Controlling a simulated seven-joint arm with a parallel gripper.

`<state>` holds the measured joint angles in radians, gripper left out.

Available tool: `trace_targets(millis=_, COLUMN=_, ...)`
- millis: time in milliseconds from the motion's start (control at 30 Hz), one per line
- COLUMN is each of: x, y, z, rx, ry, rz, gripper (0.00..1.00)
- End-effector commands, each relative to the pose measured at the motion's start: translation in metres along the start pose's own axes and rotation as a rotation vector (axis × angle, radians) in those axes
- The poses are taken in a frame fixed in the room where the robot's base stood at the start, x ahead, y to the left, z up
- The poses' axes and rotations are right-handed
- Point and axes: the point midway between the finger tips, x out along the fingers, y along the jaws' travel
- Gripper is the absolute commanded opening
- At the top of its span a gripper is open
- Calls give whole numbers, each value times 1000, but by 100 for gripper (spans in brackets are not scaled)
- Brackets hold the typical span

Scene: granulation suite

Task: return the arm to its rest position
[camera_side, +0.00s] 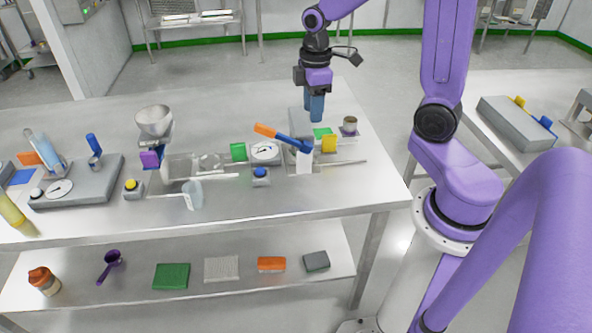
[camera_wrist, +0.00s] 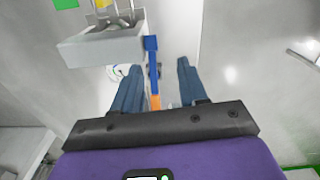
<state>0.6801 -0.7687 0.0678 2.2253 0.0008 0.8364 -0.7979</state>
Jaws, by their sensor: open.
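My gripper (camera_side: 314,108) hangs fingers-down above the right part of the steel table, at the end of my purple arm. In the wrist view its two blue fingers (camera_wrist: 160,68) stand apart, with nothing clamped between them. A blue and orange tool (camera_side: 283,138) sits on the table near a white container (camera_side: 304,160). What looks like the same tool (camera_wrist: 151,62) shows between the fingers in the wrist view, beyond them. The gap between fingertips and table is hard to judge.
Close to my gripper are a grey block (camera_side: 299,122), a yellow piece (camera_side: 329,143) and a small cup (camera_side: 350,125). A dial scale (camera_side: 265,151) and a metal funnel (camera_side: 154,121) stand farther left. The table's front right (camera_side: 340,190) is clear.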

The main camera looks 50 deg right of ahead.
Motion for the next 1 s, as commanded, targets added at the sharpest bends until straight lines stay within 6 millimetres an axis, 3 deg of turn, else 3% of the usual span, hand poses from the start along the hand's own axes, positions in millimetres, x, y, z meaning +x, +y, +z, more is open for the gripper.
trace_targets(millis=267, x=-11, y=-81, z=-16, rx=-74, ry=8, rz=0, gripper=43)
trace_targets(millis=600, x=-19, y=-171, z=3, rx=-150, ry=17, rz=-5, gripper=43)
trace_targets(millis=800, x=-21, y=-211, z=25, rx=-191, ry=22, rz=-10, gripper=43)
trace_targets(millis=1000, x=-21, y=-229, z=40, rx=-210, ry=22, rz=-13, gripper=43)
